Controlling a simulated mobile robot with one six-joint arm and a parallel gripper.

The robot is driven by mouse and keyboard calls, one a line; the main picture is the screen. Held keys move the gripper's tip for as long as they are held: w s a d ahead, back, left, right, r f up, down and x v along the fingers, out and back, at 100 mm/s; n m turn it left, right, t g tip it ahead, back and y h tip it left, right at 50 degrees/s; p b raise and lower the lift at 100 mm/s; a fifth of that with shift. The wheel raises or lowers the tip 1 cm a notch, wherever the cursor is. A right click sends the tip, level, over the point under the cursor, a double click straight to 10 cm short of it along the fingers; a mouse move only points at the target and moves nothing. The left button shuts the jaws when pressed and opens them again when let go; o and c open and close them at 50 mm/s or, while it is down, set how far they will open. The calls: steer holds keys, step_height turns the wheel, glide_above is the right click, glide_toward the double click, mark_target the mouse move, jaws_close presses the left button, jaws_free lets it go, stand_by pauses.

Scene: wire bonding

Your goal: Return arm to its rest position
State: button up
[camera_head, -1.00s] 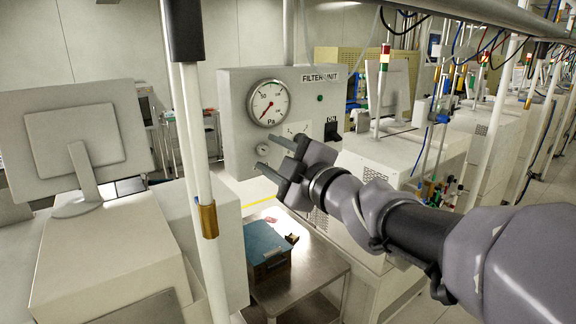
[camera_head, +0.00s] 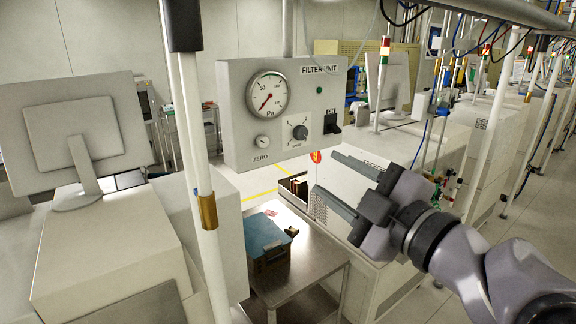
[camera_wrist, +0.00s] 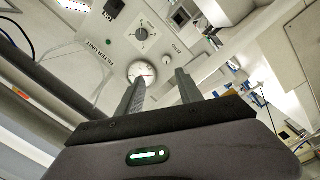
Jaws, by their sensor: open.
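My gripper (camera_head: 334,184) is open and empty in the head view, to the lower right of the filter unit panel (camera_head: 232,120). Its two dark fingers point left, apart from each other and clear of the panel. In the wrist view the fingers of my gripper (camera_wrist: 158,95) stand apart, with the gauge (camera_wrist: 141,72) showing beyond them. The panel carries a round gauge (camera_head: 267,98), a rotary knob (camera_head: 299,132), a small zero dial (camera_head: 262,141) and a black switch (camera_head: 331,122). The rest position itself is not marked in view.
A steel table (camera_head: 313,262) with a blue box (camera_head: 262,238) stands below the panel. A white pole (camera_head: 190,130) rises left of it, near a monitor (camera_head: 88,125). White machines (camera_head: 400,150) line the right side. The aisle floor (camera_head: 535,215) at right is clear.

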steer(key=s+d+f+m+h+b, duration=0.1)
steer(key=d+f+m+h+b, duration=0.35)
steer(key=f, duration=0.25)
steer(key=d+f+m+g+h+b, duration=0.1)
steer(key=d+f+m+h+b, duration=0.25)
steer(key=f+m, duration=0.3)
steer(key=s+d+f+m+h+b, duration=0.1)
steer(key=d+f+m+h+b, duration=0.3)
steer(key=f, duration=0.3)
steer(key=s+a+f+m+g+y+b, duration=0.2)
steer(key=s+f, duration=0.5)
steer(key=f, duration=0.4)
steer(key=s+a+f+m+g+y+b, duration=0.3)
steer(key=s+a+f+m+g+b, duration=0.2)
steer(key=f, duration=0.7)
steer(key=s+a+g+b, duration=0.1)
steer(key=s+a+g, duration=0.1)
steer(key=s+a, duration=0.1)
steer(key=shift+a+b, duration=0.2)
steer(key=shift+b, duration=0.2)
